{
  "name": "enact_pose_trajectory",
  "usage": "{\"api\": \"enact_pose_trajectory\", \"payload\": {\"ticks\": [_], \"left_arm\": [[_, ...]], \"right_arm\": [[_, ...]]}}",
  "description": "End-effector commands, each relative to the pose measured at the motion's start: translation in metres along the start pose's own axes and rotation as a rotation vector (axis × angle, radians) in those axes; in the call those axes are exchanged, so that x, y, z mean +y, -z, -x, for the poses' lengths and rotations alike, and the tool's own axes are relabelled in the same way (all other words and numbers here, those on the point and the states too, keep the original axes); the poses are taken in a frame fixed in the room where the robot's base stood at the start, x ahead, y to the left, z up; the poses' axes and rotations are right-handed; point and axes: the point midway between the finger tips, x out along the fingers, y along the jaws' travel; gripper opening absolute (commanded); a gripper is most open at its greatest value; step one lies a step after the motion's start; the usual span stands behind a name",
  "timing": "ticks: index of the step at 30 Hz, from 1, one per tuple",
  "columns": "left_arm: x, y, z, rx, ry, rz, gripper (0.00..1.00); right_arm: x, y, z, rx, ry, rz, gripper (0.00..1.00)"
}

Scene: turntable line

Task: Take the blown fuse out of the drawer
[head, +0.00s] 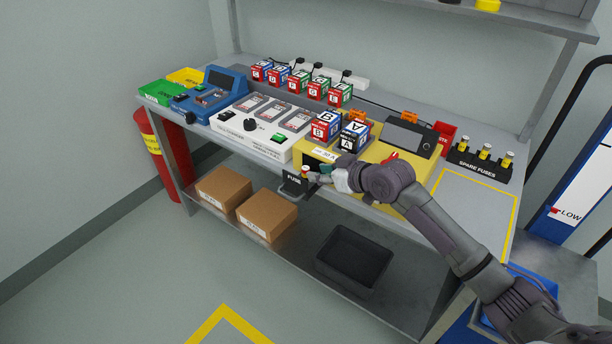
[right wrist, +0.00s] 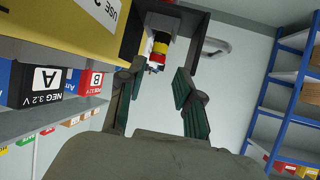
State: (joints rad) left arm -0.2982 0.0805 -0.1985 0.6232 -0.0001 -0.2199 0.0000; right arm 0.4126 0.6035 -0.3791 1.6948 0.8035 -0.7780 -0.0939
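The fuse drawer (head: 294,186), a small dark box marked FUSE, is pulled out from the front of the yellow unit (head: 372,151). The blown fuse (head: 306,170), with a red and yellow band, stands in the drawer. In the right wrist view the fuse (right wrist: 160,46) shows red, yellow and white bands, framed by the dark drawer walls (right wrist: 198,35). My right gripper (head: 324,173) is just right of the drawer. In the right wrist view its two fingers (right wrist: 154,84) are spread apart, with the fuse ahead of the gap. My left gripper is not in view.
Battery blocks (head: 354,135) sit on top of the yellow unit. A spare fuses rack (head: 479,166) stands on the right of the bench. A white charger panel (head: 248,135) is left of the drawer. A black bin (head: 354,260) and cardboard boxes (head: 267,214) are on the lower shelf.

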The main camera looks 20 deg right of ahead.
Motion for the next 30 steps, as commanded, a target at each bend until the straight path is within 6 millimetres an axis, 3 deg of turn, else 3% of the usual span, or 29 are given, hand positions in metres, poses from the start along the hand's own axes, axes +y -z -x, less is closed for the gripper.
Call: {"api": "enact_pose_trajectory", "payload": {"ticks": [8,18,27,30], "left_arm": [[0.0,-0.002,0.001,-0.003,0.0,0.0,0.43],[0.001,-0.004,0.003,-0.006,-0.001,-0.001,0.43],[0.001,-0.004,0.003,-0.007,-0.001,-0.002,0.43],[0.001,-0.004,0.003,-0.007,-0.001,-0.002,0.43]], "right_arm": [[0.001,0.001,-0.023,-0.001,-0.001,0.001,0.35],[0.004,0.002,-0.065,0.0,-0.002,0.0,0.35],[0.004,0.002,-0.07,0.0,-0.002,0.002,0.35],[0.004,0.002,-0.07,0.0,-0.002,0.002,0.22]]}}
